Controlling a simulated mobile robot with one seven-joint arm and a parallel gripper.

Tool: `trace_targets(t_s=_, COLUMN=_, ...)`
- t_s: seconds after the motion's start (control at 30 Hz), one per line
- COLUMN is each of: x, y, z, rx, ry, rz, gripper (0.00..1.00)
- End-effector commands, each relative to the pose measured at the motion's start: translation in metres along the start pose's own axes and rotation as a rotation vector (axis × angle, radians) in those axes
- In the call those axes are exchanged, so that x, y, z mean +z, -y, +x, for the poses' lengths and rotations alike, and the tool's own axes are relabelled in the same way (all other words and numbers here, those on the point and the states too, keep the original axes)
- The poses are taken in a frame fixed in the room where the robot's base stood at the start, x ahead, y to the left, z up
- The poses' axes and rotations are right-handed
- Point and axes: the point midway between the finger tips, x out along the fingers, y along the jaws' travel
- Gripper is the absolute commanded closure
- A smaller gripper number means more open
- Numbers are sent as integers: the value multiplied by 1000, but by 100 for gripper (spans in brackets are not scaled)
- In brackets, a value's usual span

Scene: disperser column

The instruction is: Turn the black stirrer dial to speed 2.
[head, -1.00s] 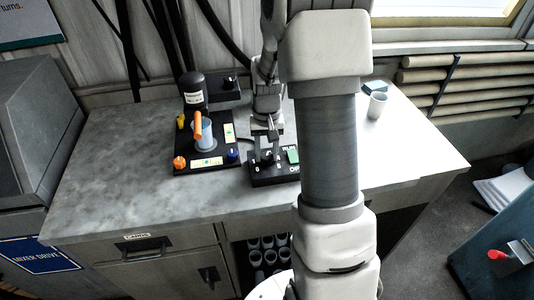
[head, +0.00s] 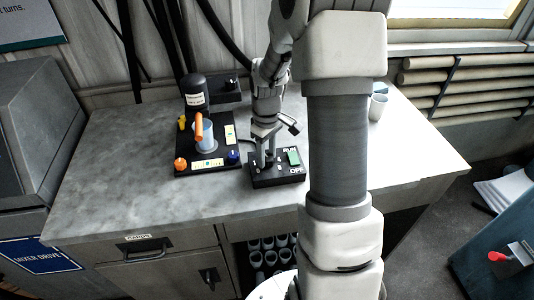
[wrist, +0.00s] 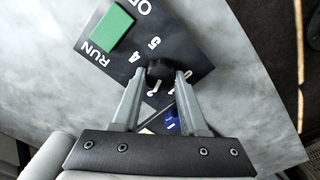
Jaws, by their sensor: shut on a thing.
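The black stirrer dial (wrist: 160,70) sits on a black control box (head: 277,178), which has a green RUN/OFF rocker switch (head: 293,157). In the wrist view the dial is between the fingertips of my gripper (wrist: 159,76), which is shut on it. The numbers 4 and 5 show beside the dial; other marks are partly covered by the fingers. I cannot tell which number the dial points to. In the head view my gripper (head: 266,157) points down at the left part of the box, and the dial is mostly hidden there.
Left of the box stands a disperser with a black base (head: 187,167), a blue-grey beaker (head: 204,137), an orange handle (head: 198,125) and colored knobs. A pale cup (head: 378,106) stands at the back right. The front left of the counter (head: 120,185) is clear.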

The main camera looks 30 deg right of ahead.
Motion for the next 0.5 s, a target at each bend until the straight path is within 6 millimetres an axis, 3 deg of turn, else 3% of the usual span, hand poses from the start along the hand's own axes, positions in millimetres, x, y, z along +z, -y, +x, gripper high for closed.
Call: trace_targets(t_s=0.5, x=-1, y=-1, z=-1, rx=3, ry=-3, rz=-69, gripper=100)
